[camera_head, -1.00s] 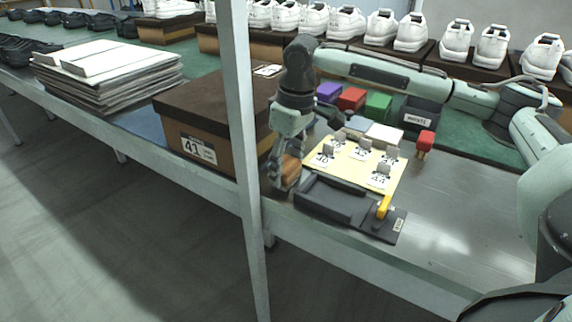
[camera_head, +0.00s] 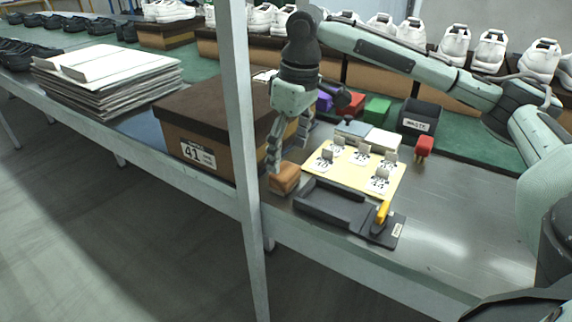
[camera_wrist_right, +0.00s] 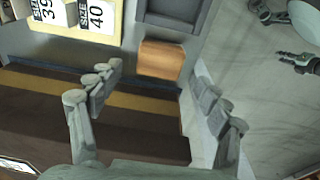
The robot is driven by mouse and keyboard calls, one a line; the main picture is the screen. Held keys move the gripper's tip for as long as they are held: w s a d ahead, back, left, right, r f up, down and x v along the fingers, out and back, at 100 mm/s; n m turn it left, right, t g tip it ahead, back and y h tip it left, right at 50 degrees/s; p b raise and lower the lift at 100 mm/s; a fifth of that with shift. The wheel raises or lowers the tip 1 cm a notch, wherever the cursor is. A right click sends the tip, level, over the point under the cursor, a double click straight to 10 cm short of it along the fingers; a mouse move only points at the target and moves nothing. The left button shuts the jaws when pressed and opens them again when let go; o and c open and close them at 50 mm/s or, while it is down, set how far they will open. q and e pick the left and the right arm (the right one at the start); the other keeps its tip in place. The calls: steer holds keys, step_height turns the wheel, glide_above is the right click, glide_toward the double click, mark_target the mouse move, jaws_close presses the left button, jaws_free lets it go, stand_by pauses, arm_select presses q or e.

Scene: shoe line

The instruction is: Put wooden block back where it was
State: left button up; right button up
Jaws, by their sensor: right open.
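The wooden block (camera_head: 285,178) is orange-brown and lies on the metal table, between the shoe box and the dark fixture. It also shows in the right wrist view (camera_wrist_right: 161,60), beyond the fingertips. My right gripper (camera_head: 287,150) is open and empty just above and beside the block. In the right wrist view its fingers (camera_wrist_right: 150,95) are spread wide with nothing between them, and the block sits ahead, apart from both. My left gripper is not in the head view; grey fingers at the top right of the right wrist view are possibly its own.
A brown size 41 shoe box (camera_head: 200,125) stands left of the block. A dark fixture (camera_head: 345,207) with a yellow lever and a yellow board (camera_head: 350,172) of number tags lie to the right. A post (camera_head: 243,130) rises in front of the table. Bare table lies at right.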

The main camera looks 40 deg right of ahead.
mark_target(291, 172)
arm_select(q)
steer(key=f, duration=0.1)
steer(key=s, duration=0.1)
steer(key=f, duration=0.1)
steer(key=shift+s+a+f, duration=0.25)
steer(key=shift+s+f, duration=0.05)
arm_select(e)
step_height(291, 172, up, 6)
steer(key=shift+s+r, duration=0.25)
steer(key=shift+s, duration=0.15)
steer(key=shift+d+f, duration=0.1)
steer(key=shift+f, duration=0.05)
